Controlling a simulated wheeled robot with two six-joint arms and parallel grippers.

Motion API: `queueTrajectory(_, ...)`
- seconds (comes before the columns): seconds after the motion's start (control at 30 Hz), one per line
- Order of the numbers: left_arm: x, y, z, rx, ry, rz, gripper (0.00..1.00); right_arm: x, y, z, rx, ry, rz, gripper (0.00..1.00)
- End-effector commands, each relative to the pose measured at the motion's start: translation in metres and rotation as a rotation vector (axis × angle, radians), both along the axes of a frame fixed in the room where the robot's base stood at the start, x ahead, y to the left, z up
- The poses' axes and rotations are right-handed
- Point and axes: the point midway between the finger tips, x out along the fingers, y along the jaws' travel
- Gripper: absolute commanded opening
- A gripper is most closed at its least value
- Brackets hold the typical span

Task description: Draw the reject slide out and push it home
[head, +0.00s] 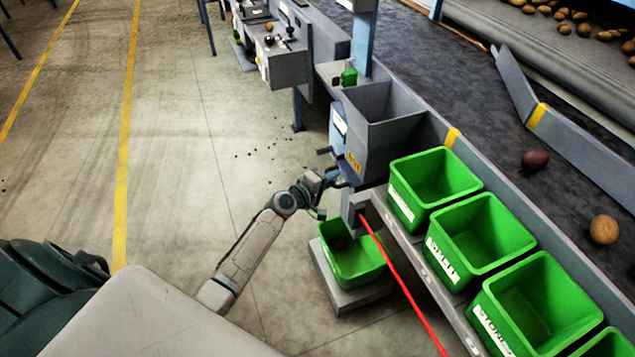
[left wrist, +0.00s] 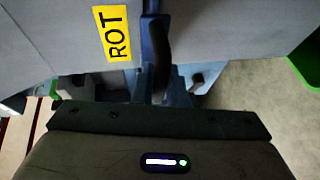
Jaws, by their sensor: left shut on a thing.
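A grey hopper (head: 388,125) stands beside the conveyor in the head view, with a yellow label on its lower front. In the left wrist view this label (left wrist: 112,33) reads ROT on a grey face (left wrist: 220,28). My left gripper (head: 338,184) reaches in from the left, just below and in front of the hopper. It is shut on a dark handle (left wrist: 160,45), which I take to be the reject slide's handle. The slide's plate is hidden, so I cannot tell how far out it is. My right gripper is not in view.
A green bin (head: 335,268) stands on a low grey plinth (head: 350,298) below the gripper. Several green crates (head: 462,268) line the shelf at right. A red line (head: 402,283) runs down from a grey box (head: 354,208). The floor at left is clear.

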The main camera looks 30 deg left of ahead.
Motion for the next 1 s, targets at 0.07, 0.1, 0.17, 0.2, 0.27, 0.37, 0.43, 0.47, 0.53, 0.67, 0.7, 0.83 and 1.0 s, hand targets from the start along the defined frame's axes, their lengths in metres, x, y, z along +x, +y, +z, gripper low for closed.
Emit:
queueTrajectory(0.07,0.002,-0.002,0.002,-0.002,-0.003,0.0,0.0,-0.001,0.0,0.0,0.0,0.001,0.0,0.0)
queueTrajectory(0.1,0.002,-0.002,0.002,-0.002,-0.003,0.0,0.0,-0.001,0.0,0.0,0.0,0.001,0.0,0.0)
queueTrajectory(0.17,0.002,-0.002,0.002,-0.002,-0.003,-0.001,0.0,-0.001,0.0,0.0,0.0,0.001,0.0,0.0)
queueTrajectory(0.2,0.002,-0.002,0.002,-0.003,-0.004,-0.001,0.0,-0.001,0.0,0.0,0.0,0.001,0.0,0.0)
queueTrajectory(0.27,0.002,-0.002,0.002,-0.003,-0.004,-0.001,0.0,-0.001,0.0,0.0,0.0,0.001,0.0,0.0)
queueTrajectory(0.37,0.002,-0.002,0.002,-0.003,-0.004,-0.001,0.32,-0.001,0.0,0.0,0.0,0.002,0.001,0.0)
queueTrajectory(0.43,0.001,-0.002,0.002,-0.003,-0.004,-0.001,0.34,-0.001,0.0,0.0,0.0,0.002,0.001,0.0)
queueTrajectory(0.47,0.001,-0.002,0.002,-0.003,-0.004,-0.001,0.34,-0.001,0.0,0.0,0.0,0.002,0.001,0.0)
queueTrajectory(0.53,0.001,-0.001,0.002,-0.002,-0.003,-0.001,0.34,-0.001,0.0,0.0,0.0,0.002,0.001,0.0)
queueTrajectory(0.67,0.001,-0.001,0.002,-0.002,-0.003,-0.001,0.34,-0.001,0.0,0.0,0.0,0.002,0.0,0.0)
queueTrajectory(0.7,0.001,-0.001,0.002,-0.002,-0.003,-0.001,0.34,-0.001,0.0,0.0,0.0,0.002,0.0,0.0)
queueTrajectory(0.83,-0.008,0.002,0.003,0.0,-0.003,0.0,0.34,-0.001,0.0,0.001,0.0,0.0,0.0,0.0)
queueTrajectory(1.0,-0.036,0.011,0.008,0.001,-0.001,-0.001,0.34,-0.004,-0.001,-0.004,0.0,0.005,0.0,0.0)
